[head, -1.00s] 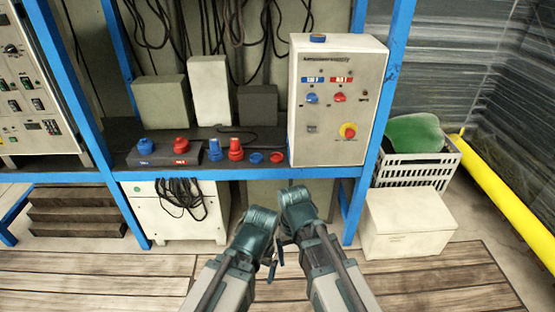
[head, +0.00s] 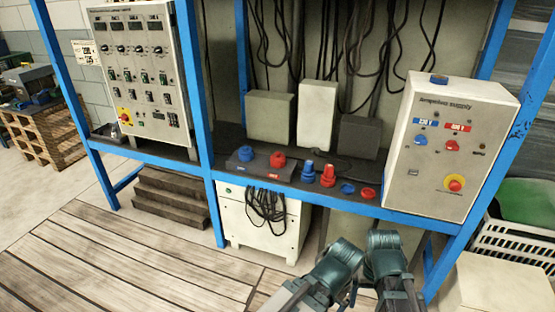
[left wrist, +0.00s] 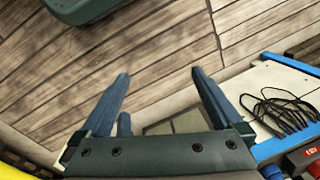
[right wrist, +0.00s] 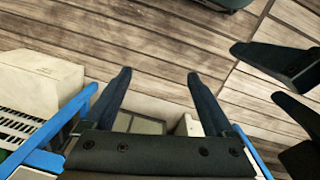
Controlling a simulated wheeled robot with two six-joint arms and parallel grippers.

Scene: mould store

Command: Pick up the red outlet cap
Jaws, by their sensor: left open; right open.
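On the dark shelf in the head view, a red cap (head: 277,160) sits beside a blue cap (head: 246,154) on a low dark box. To the right stand a blue plug (head: 308,172) and a red plug (head: 328,176), then a small flat blue disc (head: 347,188) and a flat red disc (head: 368,193). I cannot tell for sure which red piece is the outlet cap. My right gripper (head: 386,262) and left gripper (head: 345,282) are below and in front of the shelf. In the wrist views the left gripper (left wrist: 160,75) and right gripper (right wrist: 159,75) are open and empty.
A supply cabinet (head: 448,150) stands right of the small parts. Blue frame posts (head: 192,90) and the shelf's blue front rail (head: 300,192) bound the shelf. A white box (head: 262,225) with cable is underneath. The plank floor (head: 120,262) is clear at left.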

